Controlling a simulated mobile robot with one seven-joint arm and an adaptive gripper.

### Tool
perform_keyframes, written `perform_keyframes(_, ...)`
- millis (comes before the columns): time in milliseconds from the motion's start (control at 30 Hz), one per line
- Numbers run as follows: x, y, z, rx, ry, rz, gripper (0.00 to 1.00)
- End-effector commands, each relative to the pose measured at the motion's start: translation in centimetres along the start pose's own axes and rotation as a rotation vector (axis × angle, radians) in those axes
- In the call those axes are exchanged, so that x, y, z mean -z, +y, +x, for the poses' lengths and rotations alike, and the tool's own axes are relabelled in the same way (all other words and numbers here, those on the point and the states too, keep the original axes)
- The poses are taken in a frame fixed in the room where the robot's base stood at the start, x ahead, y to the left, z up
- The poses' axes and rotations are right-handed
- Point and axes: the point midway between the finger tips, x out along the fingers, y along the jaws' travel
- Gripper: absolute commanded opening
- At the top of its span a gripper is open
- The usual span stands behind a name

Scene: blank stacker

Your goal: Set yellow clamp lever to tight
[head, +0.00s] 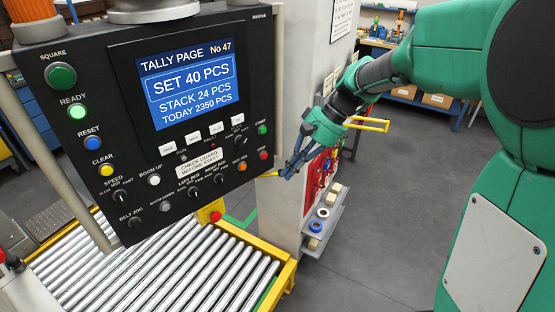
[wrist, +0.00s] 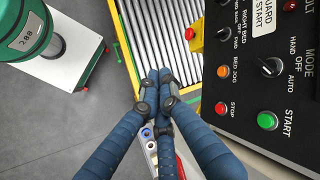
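A short yellow bar (head: 268,175), which may be the clamp lever, sticks out to the left of my fingertips in the head view, beside the grey cabinet. I cannot make out its mount or its setting. My gripper (head: 288,172) points down and left at the cabinet's edge. In the wrist view, the blue fingers of my gripper (wrist: 155,78) are drawn together at their tips. No lever shows between them, and the fingers hide what lies directly behind. Whether the fingertips touch the bar, I cannot tell.
The control panel (head: 165,110) hangs close to the left of my gripper. The roller conveyor (head: 170,265) with a yellow frame lies below. A yellow loop-shaped bar (head: 370,124) stands out right of my wrist. A grey ledge (head: 325,222) holds rings and blocks. Open floor lies right.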

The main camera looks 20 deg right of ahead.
Motion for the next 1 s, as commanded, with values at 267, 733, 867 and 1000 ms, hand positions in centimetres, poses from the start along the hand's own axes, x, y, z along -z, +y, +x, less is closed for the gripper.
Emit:
perform_keyframes(267, 4.8, 1.0, 1.0, 0.110, -0.050, 0.049, 0.00)
perform_keyframes(733, 12.6, 3.9, 2.9, 0.308, -0.107, 0.121, 0.00)
perform_keyframes(867, 14.7, 5.0, 3.5, 0.365, -0.115, 0.138, 0.00)
perform_keyframes(1000, 17.0, 6.4, 4.1, 0.427, -0.122, 0.156, 0.00)
